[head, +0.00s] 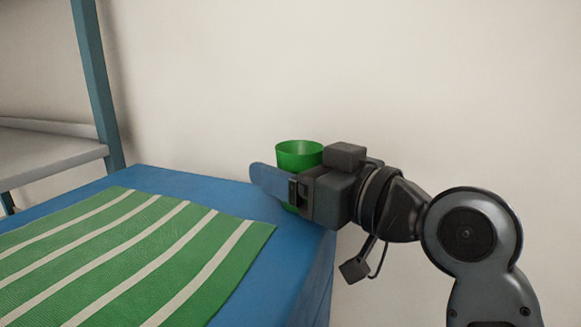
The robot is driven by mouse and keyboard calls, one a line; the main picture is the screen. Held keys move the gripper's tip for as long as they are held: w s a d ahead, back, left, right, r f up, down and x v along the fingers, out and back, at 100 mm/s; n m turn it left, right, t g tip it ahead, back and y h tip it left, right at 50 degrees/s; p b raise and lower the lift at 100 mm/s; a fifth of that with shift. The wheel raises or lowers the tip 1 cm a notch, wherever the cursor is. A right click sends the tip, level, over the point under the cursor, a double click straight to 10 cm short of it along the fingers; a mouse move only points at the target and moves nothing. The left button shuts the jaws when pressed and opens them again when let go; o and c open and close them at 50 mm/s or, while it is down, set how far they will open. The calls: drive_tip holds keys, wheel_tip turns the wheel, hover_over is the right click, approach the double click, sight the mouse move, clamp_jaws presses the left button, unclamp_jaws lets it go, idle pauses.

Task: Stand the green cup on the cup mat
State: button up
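The green cup (300,150) is upright near the far right corner of the blue surface. Its rim shows above my gripper, and a small bit of its lower part shows below. My gripper (268,180) reaches in from the right, with one blue finger across the near side of the cup. The other finger is hidden, so I cannot tell whether the gripper is closed on the cup. I cannot tell whether the cup's base touches the surface. A green mat with pale stripes (130,243) lies flat to the left; whether it is the cup mat is not clear.
The blue tabletop (170,180) ends at an edge on the right, just below my gripper. A blue-grey upright post (97,85) and a grey shelf (45,155) stand at the back left. A plain wall is behind. The striped mat is clear.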

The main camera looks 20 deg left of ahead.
drive_tip(key=shift+o, duration=1.1)
drive_tip(key=shift+r, duration=0.1)
